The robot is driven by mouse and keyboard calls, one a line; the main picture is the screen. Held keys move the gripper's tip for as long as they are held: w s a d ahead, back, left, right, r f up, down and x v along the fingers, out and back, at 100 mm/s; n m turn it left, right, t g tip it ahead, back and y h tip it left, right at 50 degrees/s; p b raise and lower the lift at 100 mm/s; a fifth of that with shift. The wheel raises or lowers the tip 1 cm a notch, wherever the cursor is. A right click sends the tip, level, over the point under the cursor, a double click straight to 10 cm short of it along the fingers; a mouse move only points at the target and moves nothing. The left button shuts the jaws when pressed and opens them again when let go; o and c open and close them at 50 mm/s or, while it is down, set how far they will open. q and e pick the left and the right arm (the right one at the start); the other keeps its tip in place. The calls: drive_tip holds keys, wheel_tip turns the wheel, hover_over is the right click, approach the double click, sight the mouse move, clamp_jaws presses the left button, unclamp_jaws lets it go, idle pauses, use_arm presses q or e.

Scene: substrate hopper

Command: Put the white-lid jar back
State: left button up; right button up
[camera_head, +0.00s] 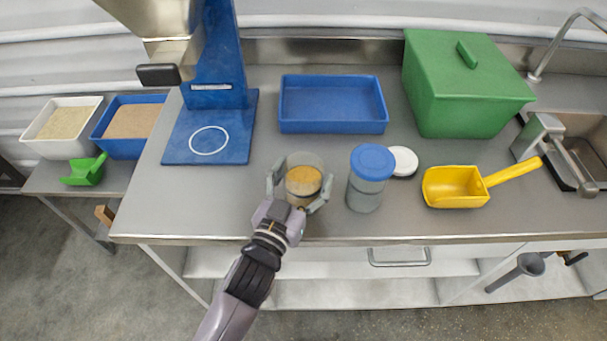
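A clear open jar (304,165) with orange-brown contents stands upright near the counter's front edge, with no lid on it. A white lid (403,161) lies flat on the counter, behind and to the right of a grey jar with a blue lid (372,162). My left gripper (302,186) reaches in from the front, with one finger on each side of the open jar. The fingers are very close to its wall; whether they press on it I cannot tell. The jar's lower front is partly hidden by the gripper. My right gripper is not in view.
A blue tray (333,128) lies behind the open jar. A blue stand with a white ring on its base (180,150) is at left. A yellow scoop (455,187), a green lidded bin (465,95) and a sink (590,160) are at right. Two filled bins stand on the left side table (60,182).

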use_arm(q)
drive_tip(key=shift+o, duration=0.8)
drive_tip(key=shift+s+r, duration=0.1)
drive_tip(key=b+v, duration=0.1)
drive_tip(key=v, duration=1)
drive_tip(key=shift+s+a+b, duration=0.2)
drive_tip(key=shift+s+b, duration=0.15)
